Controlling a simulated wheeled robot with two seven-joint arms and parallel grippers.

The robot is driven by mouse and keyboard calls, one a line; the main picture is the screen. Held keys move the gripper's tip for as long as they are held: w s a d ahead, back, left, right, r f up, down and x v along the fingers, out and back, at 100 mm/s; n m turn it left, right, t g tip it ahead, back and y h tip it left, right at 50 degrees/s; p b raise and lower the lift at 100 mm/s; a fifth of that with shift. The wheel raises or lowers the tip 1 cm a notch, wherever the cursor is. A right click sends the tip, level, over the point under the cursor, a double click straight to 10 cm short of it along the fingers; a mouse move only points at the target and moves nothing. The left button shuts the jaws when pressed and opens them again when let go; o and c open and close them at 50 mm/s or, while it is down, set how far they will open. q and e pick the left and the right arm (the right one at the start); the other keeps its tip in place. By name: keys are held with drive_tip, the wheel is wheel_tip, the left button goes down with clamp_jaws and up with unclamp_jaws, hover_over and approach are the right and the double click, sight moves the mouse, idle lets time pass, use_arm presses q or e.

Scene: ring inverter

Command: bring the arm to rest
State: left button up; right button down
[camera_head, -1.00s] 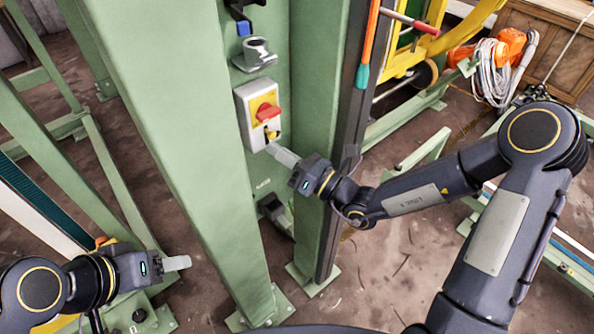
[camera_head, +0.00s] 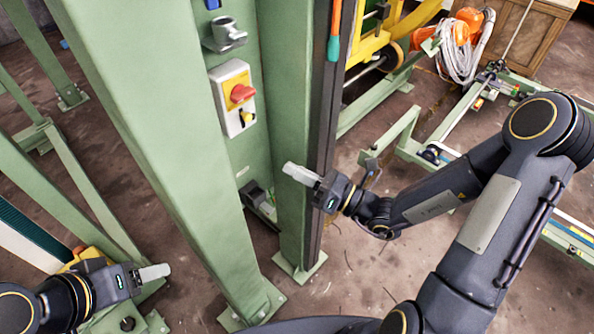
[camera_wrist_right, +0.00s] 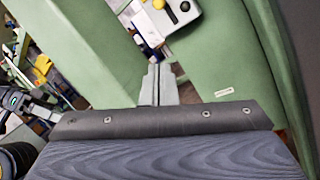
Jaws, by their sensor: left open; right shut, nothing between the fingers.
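My right gripper (camera_head: 291,170) is shut and empty in the head view, in front of the green post, below and to the right of the switch box. In the right wrist view its fingers (camera_wrist_right: 158,80) are together with nothing between them. My left gripper (camera_head: 160,271) is at the lower left of the head view, left of the wide green column; it is open, though its finger gap hardly shows from this angle. The grey and yellow switch box (camera_head: 232,98) with a red knob (camera_head: 241,93) is apart from both grippers. Part of the box also shows in the right wrist view (camera_wrist_right: 172,14).
A wide green column (camera_head: 150,130) stands between my two grippers. A narrower green post (camera_head: 297,110) with a dark rail stands just behind the right gripper. Green floor frames (camera_head: 390,135) and an orange cable reel (camera_head: 465,30) lie to the right. Brown floor is open below.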

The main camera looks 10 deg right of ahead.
idle(0.5)
drive_tip(key=s+a+r+n+g+h+p, duration=0.1)
drive_tip(key=s+r+n+g+h+p, duration=0.35)
drive_tip(key=s+n+g, duration=1)
drive_tip(key=s+d+r+n+t+h, duration=0.1)
drive_tip(key=s+d+n+t+h, duration=0.1)
drive_tip(key=d+n+t+h, duration=0.2)
drive_tip(key=s+d+r+n+t+h+p, duration=0.1)
drive_tip(key=d+n+t+h, duration=0.3)
drive_tip(key=d+n, duration=0.4)
drive_tip(key=s+r+n, duration=0.1)
drive_tip(key=n, duration=0.2)
drive_tip(key=shift+d, duration=0.4)
drive_tip(key=shift+r, duration=0.1)
